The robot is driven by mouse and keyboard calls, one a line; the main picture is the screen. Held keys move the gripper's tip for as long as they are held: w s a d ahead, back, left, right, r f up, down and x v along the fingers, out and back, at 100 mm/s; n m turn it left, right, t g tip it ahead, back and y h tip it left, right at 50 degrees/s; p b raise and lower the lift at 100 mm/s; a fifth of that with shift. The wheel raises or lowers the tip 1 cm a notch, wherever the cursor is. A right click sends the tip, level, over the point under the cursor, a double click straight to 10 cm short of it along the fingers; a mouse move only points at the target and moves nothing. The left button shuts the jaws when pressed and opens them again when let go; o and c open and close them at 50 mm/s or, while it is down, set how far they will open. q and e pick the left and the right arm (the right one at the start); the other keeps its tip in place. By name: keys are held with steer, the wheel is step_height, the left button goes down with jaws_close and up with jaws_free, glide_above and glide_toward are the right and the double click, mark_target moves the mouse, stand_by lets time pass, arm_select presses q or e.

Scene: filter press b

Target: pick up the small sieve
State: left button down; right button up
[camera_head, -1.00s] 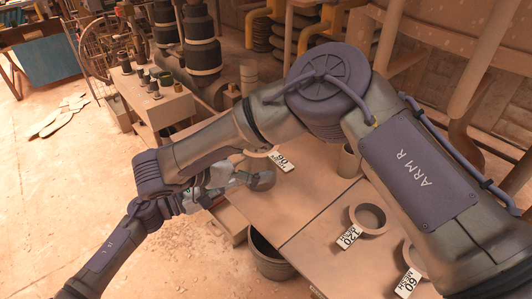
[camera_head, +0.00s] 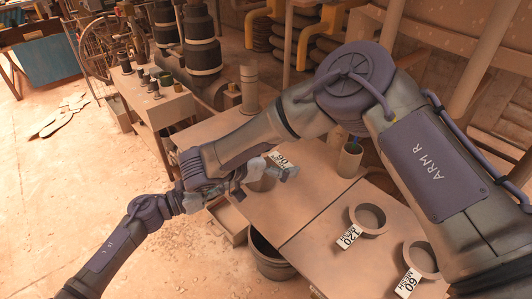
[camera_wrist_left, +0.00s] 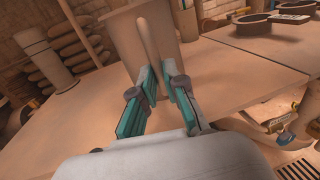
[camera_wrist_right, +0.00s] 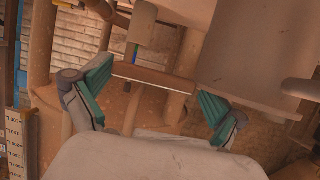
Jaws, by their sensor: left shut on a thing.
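In the left wrist view my left gripper (camera_wrist_left: 155,85) is shut on a pale, tapered thing (camera_wrist_left: 168,25) that looks like the small sieve; a thin upright strip of it runs between the fingertips. In the head view my two wrists overlap over the table's left part, so the hold is mostly hidden there. My right gripper (camera_wrist_right: 157,80) has its fingers wide apart. A brown bar-like edge (camera_wrist_right: 152,76) lies across the gap between them; I cannot tell whether they touch it. Grey fingers (camera_head: 283,166) show near the 90 tag (camera_head: 281,159) in the head view.
Sieves tagged 120 (camera_head: 371,218) and 60 (camera_head: 421,257) lie on the table at right. A cup (camera_head: 350,160) stands at the back, a tall cylinder (camera_head: 249,88) at the far left corner. A dark bin (camera_head: 268,262) stands below the front edge.

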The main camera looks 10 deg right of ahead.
steer(key=c, duration=0.6)
steer(key=shift+r, duration=0.25)
steer(key=shift+c, duration=0.8)
step_height(320, 180, up, 10)
steer(key=shift+f, duration=0.25)
arm_select(q)
steer(key=c, duration=1.1)
jaws_free()
steer(key=shift+c, duration=0.2)
